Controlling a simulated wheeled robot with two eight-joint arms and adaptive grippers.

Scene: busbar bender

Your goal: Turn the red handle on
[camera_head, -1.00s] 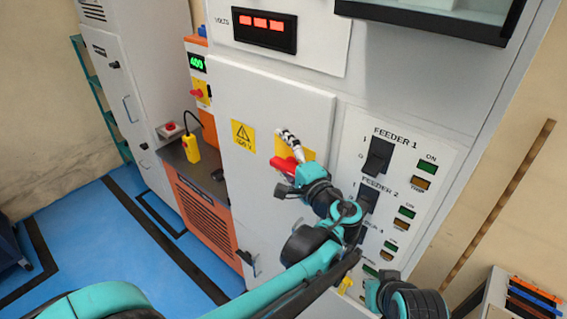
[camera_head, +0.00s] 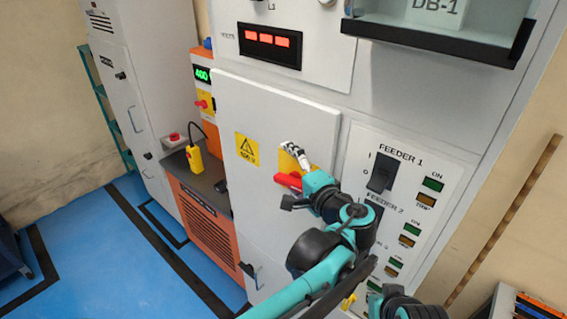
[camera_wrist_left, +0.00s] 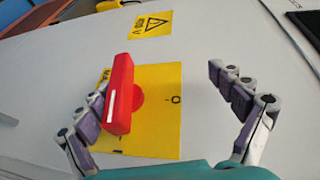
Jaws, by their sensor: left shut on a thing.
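The red handle (camera_head: 287,180) sits on a yellow plate (camera_head: 286,163) on the grey cabinet door. In the head view it points left, slightly tilted. In the left wrist view the red handle (camera_wrist_left: 119,95) stands nearly upright on the yellow plate (camera_wrist_left: 158,130), with an O mark to its right.
A warning sign (camera_head: 246,149) is left of the handle. A feeder panel (camera_head: 408,165) with black switches lies to the right, partly behind my arm. A display case (camera_head: 440,35) juts out above. An orange unit (camera_head: 205,215) with a yellow pendant (camera_head: 195,158) stands left.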

